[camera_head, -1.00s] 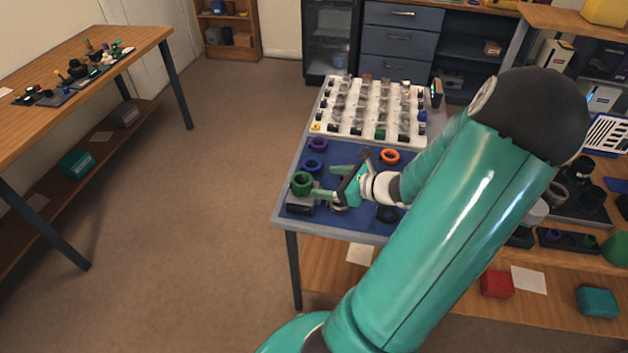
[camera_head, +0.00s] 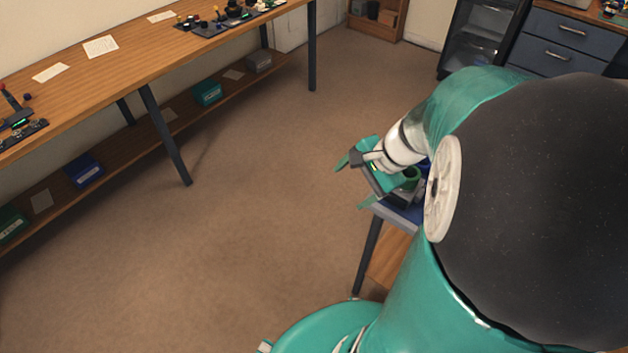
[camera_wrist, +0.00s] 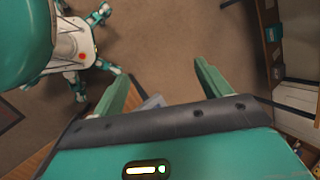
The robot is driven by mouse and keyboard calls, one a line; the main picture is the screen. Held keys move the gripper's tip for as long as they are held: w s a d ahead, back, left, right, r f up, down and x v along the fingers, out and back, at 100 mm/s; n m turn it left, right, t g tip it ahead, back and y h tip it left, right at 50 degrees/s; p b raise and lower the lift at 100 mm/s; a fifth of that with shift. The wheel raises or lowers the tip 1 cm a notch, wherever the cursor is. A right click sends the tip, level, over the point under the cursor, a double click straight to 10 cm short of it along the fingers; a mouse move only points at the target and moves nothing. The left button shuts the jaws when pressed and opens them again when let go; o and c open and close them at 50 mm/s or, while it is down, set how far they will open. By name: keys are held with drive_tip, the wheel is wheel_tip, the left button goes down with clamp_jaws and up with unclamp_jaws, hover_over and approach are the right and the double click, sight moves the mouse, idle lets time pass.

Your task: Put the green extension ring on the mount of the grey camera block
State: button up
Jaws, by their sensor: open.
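The green extension ring (camera_head: 412,175) shows at the corner of the blue-topped table in the head view, partly hidden behind my gripper and arm. It appears to sit on top of the grey camera block (camera_head: 403,198), of which only a small part shows. The mount itself is hidden, so I cannot tell how the ring is seated. My gripper (camera_head: 354,183) is open and empty, in front of the ring and out past the table's edge. In the wrist view its two green fingers (camera_wrist: 162,82) stand wide apart with nothing held between them.
The blue-topped table (camera_head: 398,213) is mostly hidden by my arm. A long wooden bench (camera_head: 130,66) with small parts runs along the left, with bins on its lower shelf. Open brown floor (camera_head: 260,210) lies between them. Dark blue drawers (camera_head: 567,30) stand at the back right.

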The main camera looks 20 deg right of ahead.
drive_tip(key=s+a+r+n+t+h, duration=0.1)
drive_tip(key=s+a+r+n+h, duration=0.3)
drive_tip(key=a+r+n, duration=0.8)
drive_tip(key=s+n, duration=0.2)
drive_tip(key=n, duration=0.1)
drive_tip(key=shift+r+t, duration=0.3)
drive_tip(key=shift+t, duration=0.1)
drive_tip(key=shift+a, duration=0.1)
